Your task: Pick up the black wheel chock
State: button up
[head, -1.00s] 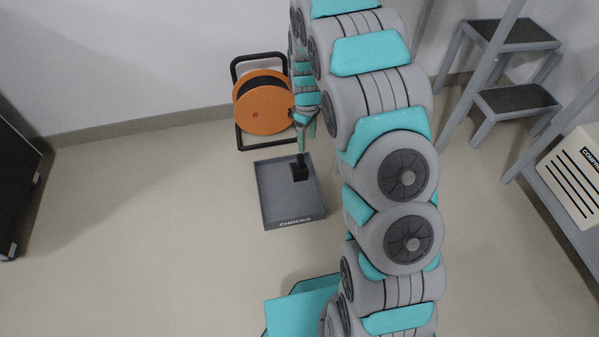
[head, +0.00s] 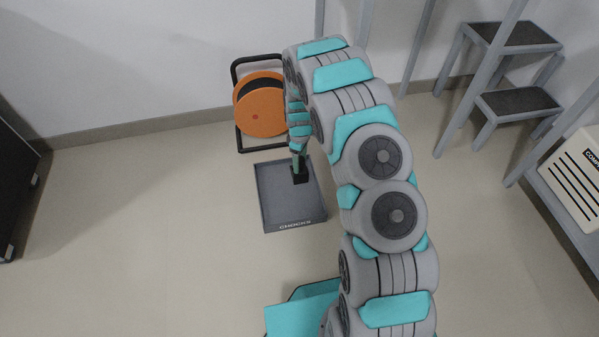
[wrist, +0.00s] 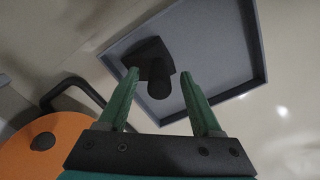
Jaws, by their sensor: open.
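The black wheel chock (head: 301,177) sits in the grey tray (head: 270,208) labelled CHOCKS on the floor. In the wrist view the chock (wrist: 152,62) has a flat dark body and a round knob-like part pointing toward the camera. My gripper (head: 299,166) is low over the tray, right at the chock, and partly hides it in the head view. In the wrist view my gripper (wrist: 160,80) is open, with its two green fingers to either side of the knob-like part. I cannot tell whether either finger touches it.
An orange cable reel (head: 261,108) in a black frame stands just behind the tray, close to my gripper. A grey step stool (head: 512,101) and a cream boxed unit (head: 575,172) are at the right. The floor left of the tray is clear.

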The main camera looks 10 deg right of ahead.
jog(key=shift+f, duration=0.95)
grip_shut()
dwell(0.6)
